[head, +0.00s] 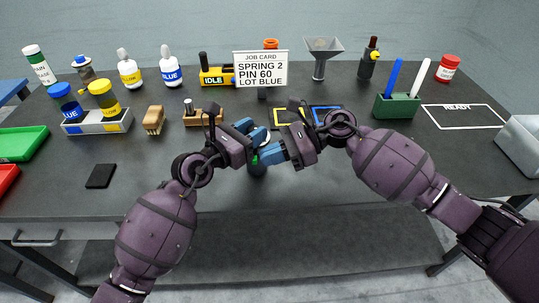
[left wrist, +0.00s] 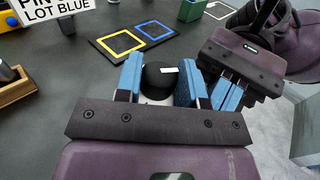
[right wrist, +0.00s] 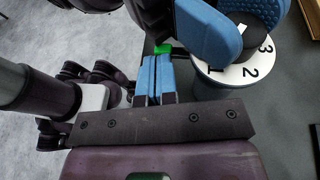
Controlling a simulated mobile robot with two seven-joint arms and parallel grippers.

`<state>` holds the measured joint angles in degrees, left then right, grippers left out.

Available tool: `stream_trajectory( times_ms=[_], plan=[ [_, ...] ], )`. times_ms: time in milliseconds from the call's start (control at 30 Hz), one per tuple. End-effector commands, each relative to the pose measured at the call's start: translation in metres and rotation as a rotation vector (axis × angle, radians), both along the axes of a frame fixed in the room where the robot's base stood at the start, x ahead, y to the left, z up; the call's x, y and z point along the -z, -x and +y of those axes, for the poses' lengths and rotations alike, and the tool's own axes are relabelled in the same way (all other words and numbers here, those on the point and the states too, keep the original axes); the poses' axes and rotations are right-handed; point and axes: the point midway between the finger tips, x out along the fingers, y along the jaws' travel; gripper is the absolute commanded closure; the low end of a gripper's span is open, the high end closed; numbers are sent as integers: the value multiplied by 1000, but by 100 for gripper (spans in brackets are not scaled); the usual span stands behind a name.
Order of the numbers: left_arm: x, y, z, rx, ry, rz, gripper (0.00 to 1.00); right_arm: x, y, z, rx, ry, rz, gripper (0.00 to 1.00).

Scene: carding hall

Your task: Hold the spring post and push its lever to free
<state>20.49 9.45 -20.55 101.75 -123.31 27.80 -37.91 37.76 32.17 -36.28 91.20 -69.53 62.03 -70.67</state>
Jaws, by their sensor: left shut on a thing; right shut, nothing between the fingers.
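The spring post (head: 257,169) stands near the table's front middle. In the right wrist view its grey-blue body (right wrist: 208,86) carries a white dial (right wrist: 247,72) with numbers. My left gripper (head: 250,129) is shut on the post's black top (left wrist: 158,84), one blue finger on each side. The green lever (right wrist: 163,48) sticks out at the post's side. My right gripper (right wrist: 158,58) is shut and empty, its fingertips right by the lever; whether they touch cannot be told. It also shows in the left wrist view (left wrist: 228,92), beside the left fingers.
A job card (head: 261,69) reads spring 2, pin 60, lot blue. A mat with yellow and blue squares (head: 325,113) lies behind the grippers.

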Motion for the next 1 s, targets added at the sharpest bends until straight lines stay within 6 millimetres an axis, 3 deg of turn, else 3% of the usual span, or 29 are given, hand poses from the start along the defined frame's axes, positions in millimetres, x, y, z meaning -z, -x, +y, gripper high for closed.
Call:
stream_trajectory(
  times_ms=[700,867,1000],
  plan=[
    [0,0,0,0,-1,1,100,0,-7,-13,1,1,0,100],
    [0,0,0,0,-1,1,100,1,-6,-31,3,2,1,100],
    [0,0,0,0,-1,1,100,-1,-5,-57,2,3,0,100]
  ],
)
